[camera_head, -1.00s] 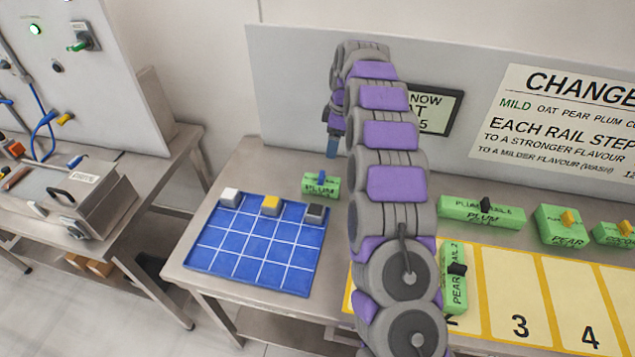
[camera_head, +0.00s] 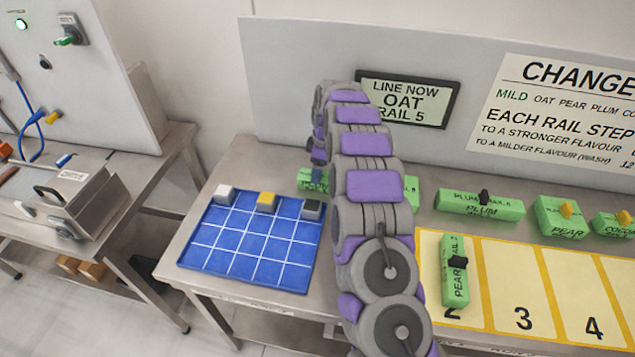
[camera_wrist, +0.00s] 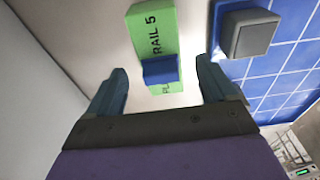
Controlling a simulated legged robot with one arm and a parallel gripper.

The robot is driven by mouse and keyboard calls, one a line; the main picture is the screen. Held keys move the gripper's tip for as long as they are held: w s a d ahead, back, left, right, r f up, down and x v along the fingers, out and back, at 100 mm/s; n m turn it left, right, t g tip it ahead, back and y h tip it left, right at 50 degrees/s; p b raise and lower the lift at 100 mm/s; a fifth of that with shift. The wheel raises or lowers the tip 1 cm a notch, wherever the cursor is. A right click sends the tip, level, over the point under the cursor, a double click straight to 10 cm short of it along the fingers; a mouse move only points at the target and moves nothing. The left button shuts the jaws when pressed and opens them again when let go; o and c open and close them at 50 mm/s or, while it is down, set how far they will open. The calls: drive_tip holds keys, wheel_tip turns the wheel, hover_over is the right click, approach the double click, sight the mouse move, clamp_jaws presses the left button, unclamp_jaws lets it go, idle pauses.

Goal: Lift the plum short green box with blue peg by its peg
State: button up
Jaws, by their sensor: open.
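The short green box (camera_wrist: 151,28) with the blue peg (camera_wrist: 160,69) lies below my gripper in the wrist view, its label partly reading RAIL 5. My gripper (camera_wrist: 163,72) is open, with one dark blue finger on each side of the peg in the picture. A gap shows on both sides, and I cannot tell whether the fingertips are down at peg height. In the head view the box (camera_head: 308,184) sits behind the blue grid mat, mostly hidden by my arm and gripper.
A blue grid mat (camera_head: 245,243) holds white, yellow and dark grey blocks; the dark grey block (camera_wrist: 249,34) is close to my right finger. A green box (camera_head: 411,192) shows partly behind my arm. A long plum box (camera_head: 460,207) and a pear box (camera_head: 455,285) stand farther right.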

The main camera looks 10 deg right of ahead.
sight(304, 183)
drive_tip(key=f, duration=0.2)
drive_tip(key=a+f+b, duration=0.1)
drive_tip(key=f, duration=0.1)
drive_tip(key=shift+w+f, duration=0.1)
drive_tip(key=shift+w, duration=0.1)
drive_tip(key=shift+d, duration=0.1)
drive_tip(key=c, duration=1.1)
drive_tip(key=shift+r, duration=0.2)
